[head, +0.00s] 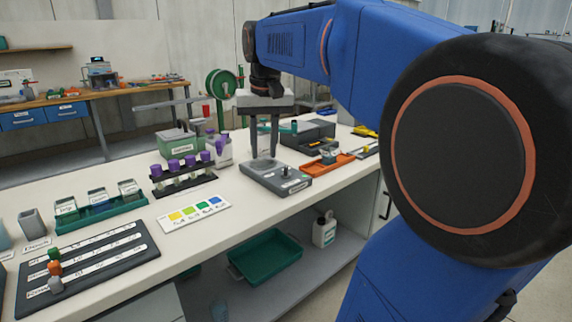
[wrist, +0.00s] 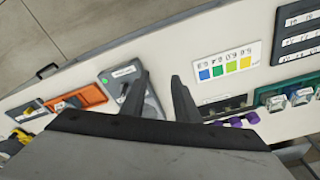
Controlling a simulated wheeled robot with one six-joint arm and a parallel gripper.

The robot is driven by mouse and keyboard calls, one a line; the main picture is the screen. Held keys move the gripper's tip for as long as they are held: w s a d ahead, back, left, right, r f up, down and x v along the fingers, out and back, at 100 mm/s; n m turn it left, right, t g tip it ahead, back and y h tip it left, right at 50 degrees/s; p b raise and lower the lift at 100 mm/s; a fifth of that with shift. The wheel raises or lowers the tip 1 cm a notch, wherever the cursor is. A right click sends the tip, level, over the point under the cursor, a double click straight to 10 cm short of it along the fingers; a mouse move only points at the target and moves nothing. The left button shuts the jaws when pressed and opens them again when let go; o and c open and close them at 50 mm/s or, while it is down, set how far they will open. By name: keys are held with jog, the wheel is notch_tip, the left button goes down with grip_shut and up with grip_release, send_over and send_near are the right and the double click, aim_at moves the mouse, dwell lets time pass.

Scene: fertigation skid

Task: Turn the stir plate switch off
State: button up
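The grey stir plate (head: 276,180) sits on the white bench in the middle of the head view, with a small upright switch or knob (head: 285,172) and a white label near its front right. A clear vessel seems to stand on its rear part, partly hidden by my fingers. My gripper (head: 263,152) points down above the rear of the plate, fingers apart, nothing visibly held. In the wrist view the stir plate (wrist: 152,106) is partly hidden behind the left finger of my gripper (wrist: 160,76). The switch's position cannot be told.
A rack of purple-capped tubes (head: 183,181) and a colour card (head: 194,213) stand left of the plate. An orange tray (head: 328,163) and a dark grey box (head: 308,136) are to the right and behind. Bare bench lies in front; a green bin (head: 265,257) is below.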

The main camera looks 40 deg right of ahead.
aim_at(286, 168)
jog(key=w+d+r+m+g, duration=0.1)
jog(key=w+d+r+m, duration=0.15)
jog(key=d, duration=0.45)
jog(key=w+d+r+m+g, duration=0.1)
jog(key=w+d+r, duration=0.3)
jog(key=d, duration=0.2)
jog(key=shift+y, duration=0.3)
notch_tip(286, 168, down, 18)
jog(key=shift+d+r, duration=0.1)
jog(key=shift+r, duration=0.1)
grip_shut()
